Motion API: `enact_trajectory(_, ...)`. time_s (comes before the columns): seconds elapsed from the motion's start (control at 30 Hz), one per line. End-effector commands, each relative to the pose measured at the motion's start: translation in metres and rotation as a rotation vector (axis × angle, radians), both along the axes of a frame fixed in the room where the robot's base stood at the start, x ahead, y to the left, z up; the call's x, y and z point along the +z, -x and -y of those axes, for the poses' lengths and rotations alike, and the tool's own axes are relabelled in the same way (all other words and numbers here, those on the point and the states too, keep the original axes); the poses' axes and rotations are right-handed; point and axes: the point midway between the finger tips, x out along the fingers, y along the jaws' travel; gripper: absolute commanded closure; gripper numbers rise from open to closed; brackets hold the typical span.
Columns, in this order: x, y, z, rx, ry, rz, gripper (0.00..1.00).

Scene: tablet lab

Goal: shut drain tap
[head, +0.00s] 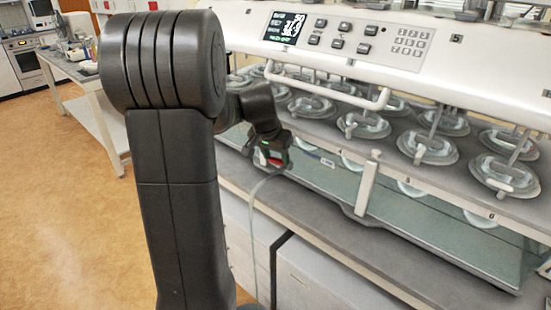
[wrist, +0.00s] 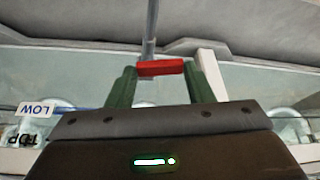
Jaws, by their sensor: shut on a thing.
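The drain tap's red handle (wrist: 160,68) sits between the two green fingers of my gripper (wrist: 158,78) in the wrist view. The fingers touch it at both ends, and it lies crosswise in front of a grey pipe (wrist: 151,30). In the head view my gripper (head: 273,156) is at the front left of the tablet machine, with the red handle (head: 276,163) showing at it. A pale hose (head: 254,200) hangs down from there. The tap's body is mostly hidden by my gripper.
The machine's glass water bath (head: 330,176) stands on a grey bench, under a white panel (head: 480,55) with a display and keys. Several vessels hang in a grey plate. A white post (head: 367,185) stands right of my gripper. Open floor (head: 80,210) lies left.

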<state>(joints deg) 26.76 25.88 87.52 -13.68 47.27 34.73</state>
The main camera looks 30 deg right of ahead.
Motion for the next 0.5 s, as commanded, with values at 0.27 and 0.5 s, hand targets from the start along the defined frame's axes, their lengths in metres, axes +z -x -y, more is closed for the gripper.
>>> enact_trajectory(0.27,-0.0018,-0.0039,0.0014,-0.195,0.002,0.001,0.76)
enact_trajectory(0.5,-0.0001,-0.0044,0.0018,-0.255,0.001,0.001,0.76)
